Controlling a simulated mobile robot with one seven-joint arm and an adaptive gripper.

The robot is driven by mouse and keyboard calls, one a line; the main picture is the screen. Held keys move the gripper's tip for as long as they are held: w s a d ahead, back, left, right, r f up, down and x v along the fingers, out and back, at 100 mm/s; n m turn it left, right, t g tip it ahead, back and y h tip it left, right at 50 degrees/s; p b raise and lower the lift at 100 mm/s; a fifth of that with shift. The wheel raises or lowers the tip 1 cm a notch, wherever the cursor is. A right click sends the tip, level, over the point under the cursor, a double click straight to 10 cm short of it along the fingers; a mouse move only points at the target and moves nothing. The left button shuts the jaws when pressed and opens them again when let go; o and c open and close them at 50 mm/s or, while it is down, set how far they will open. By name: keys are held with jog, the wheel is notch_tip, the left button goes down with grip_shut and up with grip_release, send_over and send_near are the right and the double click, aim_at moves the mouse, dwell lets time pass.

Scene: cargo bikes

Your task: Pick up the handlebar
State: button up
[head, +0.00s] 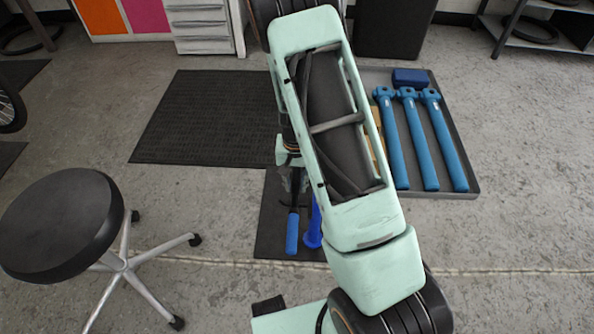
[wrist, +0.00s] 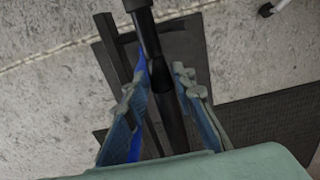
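My gripper (wrist: 163,82) is open in the wrist view, its two blue-grey fingers spread apart. A black tube (wrist: 152,38), which looks like the handlebar, runs from the top edge down between the fingers. I see gaps beside it, so it does not look gripped; its depth relative to the fingertips is unclear. A dark bar (wrist: 112,50) lies to its left, and a bright blue part (wrist: 138,72) shows behind the left finger. In the head view my arm hides most of this area and the fingers.
A dark mat (head: 270,240) holds a blue-handled tool (head: 292,234) and a blue part (head: 313,232). A grey tray (head: 474,180) with three blue bars (head: 420,150) lies to the right. A black stool (head: 62,222) stands at left. Floor at the lower right is clear.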

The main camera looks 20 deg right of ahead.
jog(key=shift+f, duration=0.15)
grip_shut()
jog(key=shift+w, duration=0.1)
